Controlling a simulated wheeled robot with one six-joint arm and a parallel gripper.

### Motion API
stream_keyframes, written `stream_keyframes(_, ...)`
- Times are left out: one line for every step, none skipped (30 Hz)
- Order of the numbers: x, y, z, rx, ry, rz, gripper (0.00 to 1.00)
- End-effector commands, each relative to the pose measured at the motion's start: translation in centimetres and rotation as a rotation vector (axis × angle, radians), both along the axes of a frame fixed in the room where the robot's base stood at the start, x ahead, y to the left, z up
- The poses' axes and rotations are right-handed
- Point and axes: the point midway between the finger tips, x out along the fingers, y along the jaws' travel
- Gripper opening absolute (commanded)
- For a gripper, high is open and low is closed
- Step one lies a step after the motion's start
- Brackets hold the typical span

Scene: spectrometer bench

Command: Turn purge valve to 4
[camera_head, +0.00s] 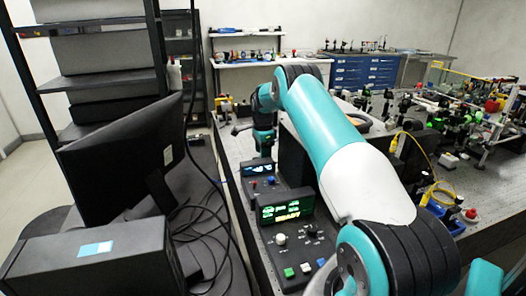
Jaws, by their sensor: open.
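No control is legibly marked as the purge valve. A black control box (291,257) with a lit green display reading READY stands on the bench in the lower middle. It has a pale round knob (281,239), small switches and coloured buttons. A smaller box with a blue display (258,170) stands behind it, with small red and blue controls.
A black monitor (125,160), loose cables (195,215) and a dark case (95,262) fill the left side. Optics and a yellow cable crowd the perforated table (480,195) at right. Shelves and blue drawers (362,72) stand at the back.

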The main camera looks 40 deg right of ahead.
Motion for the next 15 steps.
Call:
stream_keyframes(-0.01, 0.0, -0.37, 0.0, 0.001, 0.0, 0.46)
stream_keyframes(-0.01, 0.0, -0.61, 0.0, 0.001, 0.0, 0.46)
stream_keyframes(0.0, 0.0, -0.86, 0.0, 0.0, 0.0, 0.46)
stream_keyframes(0.0, 0.0, -0.98, 0.0, -0.001, 0.0, 0.46)
stream_keyframes(0.0, 0.0, -1.08, 0.0, -0.001, 0.0, 0.46)
stream_keyframes(0.01, 0.0, -1.15, 0.0, -0.001, 0.0, 0.46)
stream_keyframes(0.0, -0.01, -1.19, 0.0, -0.001, 0.0, 0.46)
stream_keyframes(0.0, -0.01, -1.21, 0.0, -0.001, 0.0, 0.46)
stream_keyframes(0.0, -0.01, -1.22, 0.0, -0.001, 0.0, 0.46)
stream_keyframes(0.0, -0.01, -1.21, 0.0, -0.001, 0.0, 0.46)
stream_keyframes(0.0, -0.01, -1.21, 0.0, -0.001, 0.0, 0.46)
stream_keyframes(0.0, -0.01, -1.21, 0.0, -0.001, 0.0, 0.46)
stream_keyframes(0.01, 0.0, -1.21, 0.0, -0.001, 0.0, 0.46)
stream_keyframes(0.01, 0.0, -1.2, 0.0, -0.001, 0.0, 0.39)
stream_keyframes(0.01, 0.0, -1.2, 0.0, -0.001, 0.0, 0.3)
